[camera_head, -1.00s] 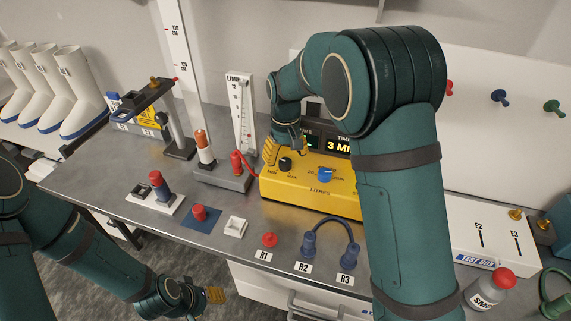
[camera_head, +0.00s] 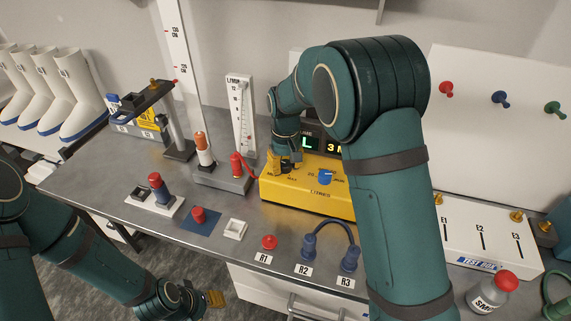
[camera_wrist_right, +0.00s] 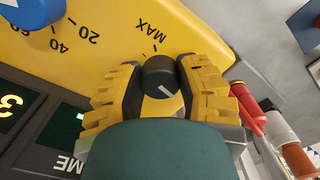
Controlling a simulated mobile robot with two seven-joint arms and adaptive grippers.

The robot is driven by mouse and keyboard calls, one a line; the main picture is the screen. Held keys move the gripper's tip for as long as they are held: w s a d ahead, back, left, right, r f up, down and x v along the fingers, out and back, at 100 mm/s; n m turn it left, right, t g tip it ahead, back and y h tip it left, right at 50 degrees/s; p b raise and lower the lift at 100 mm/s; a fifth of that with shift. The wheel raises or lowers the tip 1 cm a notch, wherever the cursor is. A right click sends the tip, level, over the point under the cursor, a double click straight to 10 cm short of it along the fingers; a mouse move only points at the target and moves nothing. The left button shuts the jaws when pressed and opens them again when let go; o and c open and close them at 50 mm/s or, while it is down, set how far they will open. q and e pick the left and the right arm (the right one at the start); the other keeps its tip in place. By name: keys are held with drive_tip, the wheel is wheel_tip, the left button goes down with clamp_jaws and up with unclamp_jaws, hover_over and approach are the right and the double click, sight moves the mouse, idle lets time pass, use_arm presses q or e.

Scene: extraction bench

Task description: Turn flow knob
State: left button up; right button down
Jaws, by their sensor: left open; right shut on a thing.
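The yellow pump box (camera_head: 300,196) stands on the bench with a blue knob (camera_head: 325,177) on its top, which also shows in the right wrist view (camera_wrist_right: 32,14). A black knob (camera_wrist_right: 160,76) with a pale pointer line sits beside the MAX mark. My right gripper (camera_wrist_right: 160,82) has its two yellow fingers on either side of the black knob, shut on it. In the head view my right gripper (camera_head: 285,163) hides most of that knob. My left gripper (camera_head: 214,299) is open and empty, low beyond the bench's front edge.
A flow tube (camera_head: 240,115) and a red-topped holder (camera_head: 236,165) stand left of the box. Buttons, a blue cable (camera_head: 331,232) and a white test board (camera_head: 485,238) lie along the bench. The dark display stands behind the box.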

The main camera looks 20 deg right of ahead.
sight(285, 164)
drive_tip(key=shift+r+m+p, duration=0.1)
drive_tip(key=shift+m+p, duration=0.95)
drive_tip(key=shift+m, duration=0.35)
drive_tip(key=shift+m+p, duration=0.7)
drive_tip(key=shift+m, duration=0.7)
drive_tip(key=c, duration=0.6)
unclamp_jaws()
drive_tip(key=shift+o, duration=0.2)
wheel_tip(285, 164, up, 12)
